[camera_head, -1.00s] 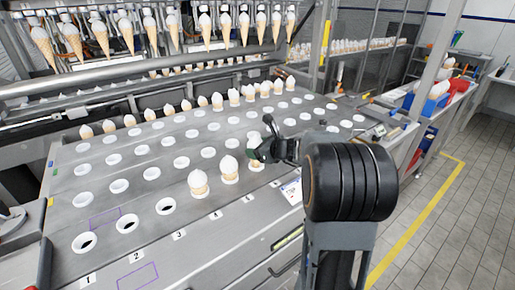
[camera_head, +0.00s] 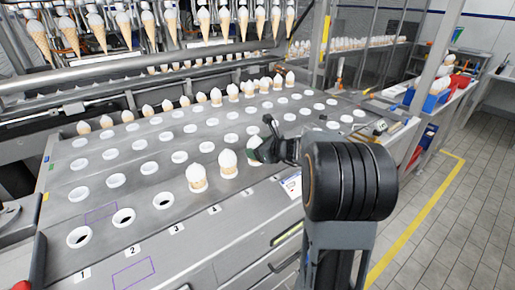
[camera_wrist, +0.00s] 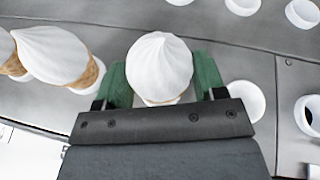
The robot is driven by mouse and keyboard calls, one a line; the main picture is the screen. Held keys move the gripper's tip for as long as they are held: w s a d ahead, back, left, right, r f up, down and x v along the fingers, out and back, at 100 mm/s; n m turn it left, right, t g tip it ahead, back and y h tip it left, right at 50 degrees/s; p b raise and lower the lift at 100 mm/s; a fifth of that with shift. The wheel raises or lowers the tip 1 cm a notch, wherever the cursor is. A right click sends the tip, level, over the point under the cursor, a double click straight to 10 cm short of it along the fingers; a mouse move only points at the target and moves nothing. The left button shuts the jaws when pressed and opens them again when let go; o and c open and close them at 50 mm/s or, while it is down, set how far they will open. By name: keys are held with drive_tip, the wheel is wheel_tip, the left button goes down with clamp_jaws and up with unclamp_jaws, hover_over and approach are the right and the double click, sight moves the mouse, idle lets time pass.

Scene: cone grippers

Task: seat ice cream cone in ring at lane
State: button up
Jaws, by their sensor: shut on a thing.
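My gripper (camera_head: 268,148) is shut on an ice cream cone with a white swirl top (camera_head: 254,150), near the right part of the front row of rings. In the wrist view its green fingers (camera_wrist: 161,82) stand on both sides of this cone's white top (camera_wrist: 158,62). The cone's lower part is hidden, so I cannot tell whether it sits in a ring. Two more cones stand to its left in the front row, one nearest (camera_head: 228,164) and one farther left (camera_head: 197,178). White rings (camera_head: 163,200) at the left of this row are empty.
The grey plate (camera_head: 60,205) carries several more empty rings (camera_head: 116,180) behind the front row. A line of cones (camera_head: 185,102) stands at the back, with cones hanging above. An empty ring (camera_wrist: 246,98) is close to the right finger. Number labels line the front.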

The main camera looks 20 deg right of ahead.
drive_tip(key=shift+f, duration=0.1)
drive_tip(key=o, duration=0.8)
drive_tip(key=v, duration=1.4)
drive_tip(key=shift+p, duration=0.35)
drive_tip(key=shift+f, duration=0.15)
drive_tip(key=s+a+n+g+p, duration=0.2)
drive_tip(key=s+a+n+g, duration=0.1)
drive_tip(key=a+n, duration=0.4)
drive_tip(key=s+a+n+g+p, duration=0.2)
drive_tip(key=s+a+n+g, duration=0.15)
drive_tip(key=a+n, duration=0.3)
drive_tip(key=s+a+n+g+h+p, duration=0.1)
drive_tip(key=s+n+h, duration=0.1)
drive_tip(key=n, duration=0.6)
drive_tip(key=s+a+n+g+h+p, duration=0.1)
drive_tip(key=s+a+n+h+p, duration=0.1)
drive_tip(key=s+n, duration=0.3)
drive_tip(key=n+h, duration=0.1)
drive_tip(key=n, duration=0.2)
drive_tip(key=shift+s+a+f, duration=0.2)
drive_tip(key=shift+a+f, duration=0.05)
drive_tip(key=shift+f, duration=0.1)
